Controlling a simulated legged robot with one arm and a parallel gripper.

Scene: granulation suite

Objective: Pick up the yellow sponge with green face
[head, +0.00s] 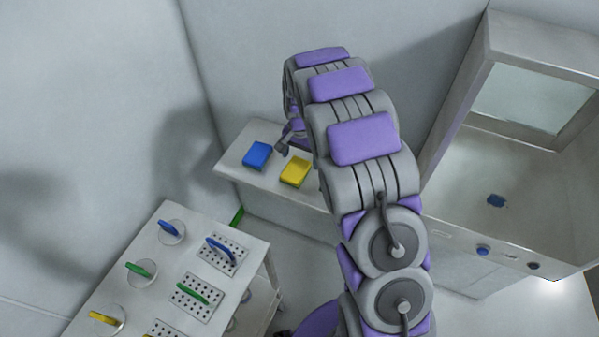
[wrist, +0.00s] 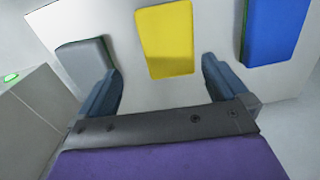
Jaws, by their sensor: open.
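The yellow sponge (head: 295,172) lies on a light shelf against the back wall in the head view, with a thin green edge showing. In the wrist view the yellow sponge (wrist: 166,40) lies just beyond my gripper (wrist: 162,85), roughly centred between the two fingers. The fingers are spread apart with nothing between them. In the head view my gripper (head: 283,145) hangs above the shelf close to the sponge, partly hidden by my arm.
A blue sponge (head: 257,155) lies left of the yellow one; it also shows in the wrist view (wrist: 269,30). A grey sponge (wrist: 86,62) lies on the other side. A cart (head: 150,235) with coloured handles stands in front. A large cabinet (head: 520,150) stands at right.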

